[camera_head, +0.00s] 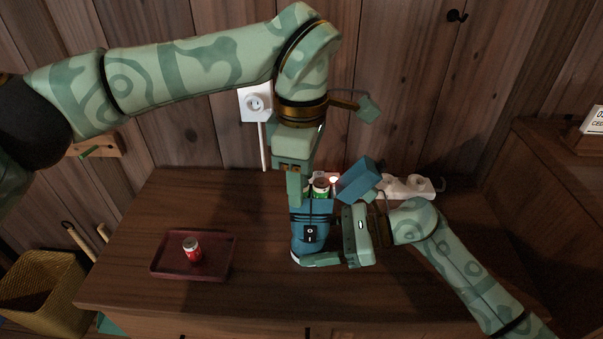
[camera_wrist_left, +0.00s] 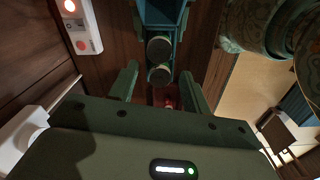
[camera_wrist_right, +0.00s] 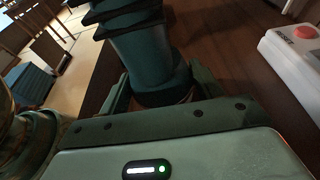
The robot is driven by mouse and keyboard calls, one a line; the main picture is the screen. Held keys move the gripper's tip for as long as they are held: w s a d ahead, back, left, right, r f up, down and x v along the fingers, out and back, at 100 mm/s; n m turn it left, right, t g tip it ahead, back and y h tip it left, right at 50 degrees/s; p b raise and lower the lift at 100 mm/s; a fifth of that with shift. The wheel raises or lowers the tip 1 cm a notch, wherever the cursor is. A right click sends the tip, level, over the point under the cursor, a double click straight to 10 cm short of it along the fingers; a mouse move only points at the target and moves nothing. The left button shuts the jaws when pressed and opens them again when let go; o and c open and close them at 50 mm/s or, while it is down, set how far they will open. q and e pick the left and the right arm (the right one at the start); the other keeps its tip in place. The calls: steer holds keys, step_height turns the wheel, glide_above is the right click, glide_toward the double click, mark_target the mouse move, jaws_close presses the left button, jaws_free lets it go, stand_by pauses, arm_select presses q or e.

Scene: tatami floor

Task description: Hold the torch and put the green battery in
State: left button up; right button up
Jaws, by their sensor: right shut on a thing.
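The blue torch (camera_head: 312,218) stands upright on the cabinet top, its blue lid (camera_head: 357,180) swung open to the right. My right gripper (camera_head: 345,250) is shut on its lower body; the right wrist view shows the torch (camera_wrist_right: 140,50) between the fingers. The green battery (camera_head: 320,187) shows at the torch mouth; how deep it sits I cannot tell. Two dark round ends (camera_wrist_left: 159,47) show at the mouth in the left wrist view. My left gripper (camera_wrist_left: 160,90) is just above the mouth, fingers apart with nothing visible clamped. A red battery (camera_head: 192,249) stands on the tray.
The dark red tray (camera_head: 160,272) lies left of the torch, with bare cabinet top between. A white box with a red button (camera_wrist_right: 300,50) is close behind the torch. A white wall socket (camera_head: 256,102) is behind my left arm. A woven basket (camera_head: 40,290) stands at lower left.

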arm_select(q)
step_height(320, 180, up, 12)
stand_by(0.4)
stand_by(0.3)
arm_select(e)
steer(key=o, duration=0.8)
steer(key=shift+o, duration=0.2)
steer(key=shift+d, duration=0.1)
